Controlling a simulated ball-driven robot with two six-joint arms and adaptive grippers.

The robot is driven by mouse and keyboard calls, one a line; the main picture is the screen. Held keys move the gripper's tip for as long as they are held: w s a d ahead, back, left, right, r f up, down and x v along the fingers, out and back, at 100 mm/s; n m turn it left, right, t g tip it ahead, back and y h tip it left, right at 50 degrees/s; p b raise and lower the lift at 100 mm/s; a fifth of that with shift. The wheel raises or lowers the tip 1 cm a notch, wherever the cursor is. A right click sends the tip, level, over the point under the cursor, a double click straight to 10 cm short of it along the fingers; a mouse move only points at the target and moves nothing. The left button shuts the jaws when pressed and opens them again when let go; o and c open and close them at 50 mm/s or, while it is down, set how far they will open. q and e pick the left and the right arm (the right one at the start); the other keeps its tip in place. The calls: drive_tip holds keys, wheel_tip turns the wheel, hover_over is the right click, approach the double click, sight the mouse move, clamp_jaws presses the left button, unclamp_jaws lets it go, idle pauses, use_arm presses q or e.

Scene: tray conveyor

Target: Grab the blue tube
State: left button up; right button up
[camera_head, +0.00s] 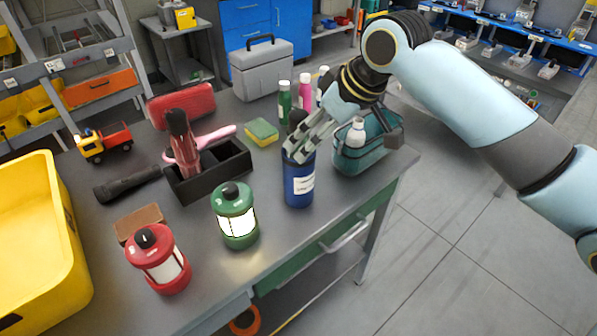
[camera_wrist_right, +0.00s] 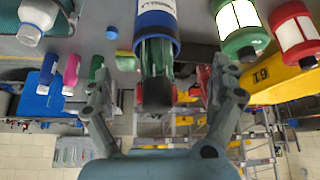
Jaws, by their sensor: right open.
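The blue tube (camera_head: 299,187) stands upright on the grey table near its right front edge, with a white label on its side. My right gripper (camera_head: 299,152) comes in from the upper right and is at the tube's top, partly covering its rim. In the right wrist view the blue tube (camera_wrist_right: 157,18) appears at the top, with dark green and black items sticking out of its mouth. There the right gripper's fingers (camera_wrist_right: 160,82) are spread wide, one on each side, with nothing held. Whether a finger touches the tube is unclear. My left gripper is not in view.
A teal basket (camera_head: 362,160) with a white bottle stands close right of the tube. A green lantern (camera_head: 235,222) and a red lantern (camera_head: 160,262) stand to the left. A black box (camera_head: 210,175), a sponge (camera_head: 261,132) and a yellow bin (camera_head: 45,235) are also there.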

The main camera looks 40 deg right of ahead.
sight(299, 176)
drive_tip(key=d+p+x, duration=0.1)
drive_tip(key=x, duration=0.7)
drive_tip(key=shift+a+f, duration=0.2)
drive_tip(key=shift+a, duration=0.05)
drive_tip(key=shift+c, duration=0.3)
drive_tip(key=c, duration=1.6)
drive_tip(key=shift+c, duration=0.5)
drive_tip(key=shift+r, duration=0.15)
